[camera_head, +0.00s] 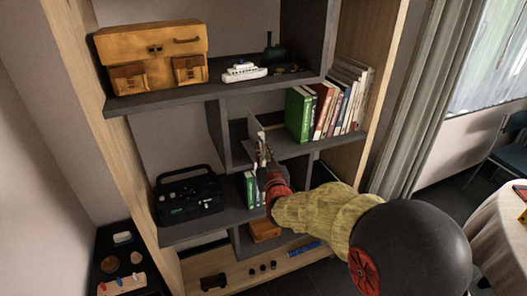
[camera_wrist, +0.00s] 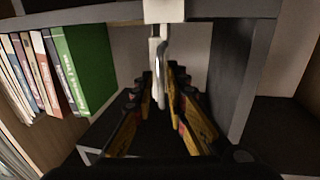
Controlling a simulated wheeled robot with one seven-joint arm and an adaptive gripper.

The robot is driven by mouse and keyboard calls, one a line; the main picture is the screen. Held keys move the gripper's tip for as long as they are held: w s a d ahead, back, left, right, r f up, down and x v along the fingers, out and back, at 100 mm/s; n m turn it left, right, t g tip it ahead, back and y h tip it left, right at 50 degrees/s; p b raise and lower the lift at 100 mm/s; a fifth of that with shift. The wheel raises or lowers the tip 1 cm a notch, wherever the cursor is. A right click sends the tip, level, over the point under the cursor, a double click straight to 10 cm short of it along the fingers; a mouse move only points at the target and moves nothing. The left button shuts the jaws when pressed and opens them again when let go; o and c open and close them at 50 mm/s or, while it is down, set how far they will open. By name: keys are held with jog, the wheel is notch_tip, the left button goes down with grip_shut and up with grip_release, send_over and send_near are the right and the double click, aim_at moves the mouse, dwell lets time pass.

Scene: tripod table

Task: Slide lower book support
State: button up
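A thin pale upright plate, which looks like a book support (camera_head: 256,130), stands on the middle-right shelf, left of a row of books with a green book (camera_head: 298,113) at its near end. My gripper (camera_head: 262,150) is right in front of it. In the wrist view, a white hooked piece (camera_wrist: 158,72) hangs below a shelf edge, between the two yellow-and-black fingers of my gripper (camera_wrist: 160,90). The fingers are apart, one on each side of the piece; firm contact is not visible. Which support the piece belongs to is unclear.
Smaller green books (camera_head: 250,190) stand on the lower shelf behind my gripper. A black radio (camera_head: 188,196) is left of them. A dark vertical divider (camera_head: 218,132) is close on the left. A tan case (camera_head: 150,50) and a toy ship (camera_head: 244,72) sit on the upper shelf.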

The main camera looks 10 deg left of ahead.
jog(key=shift+o, duration=0.6)
jog(key=v, duration=1.2)
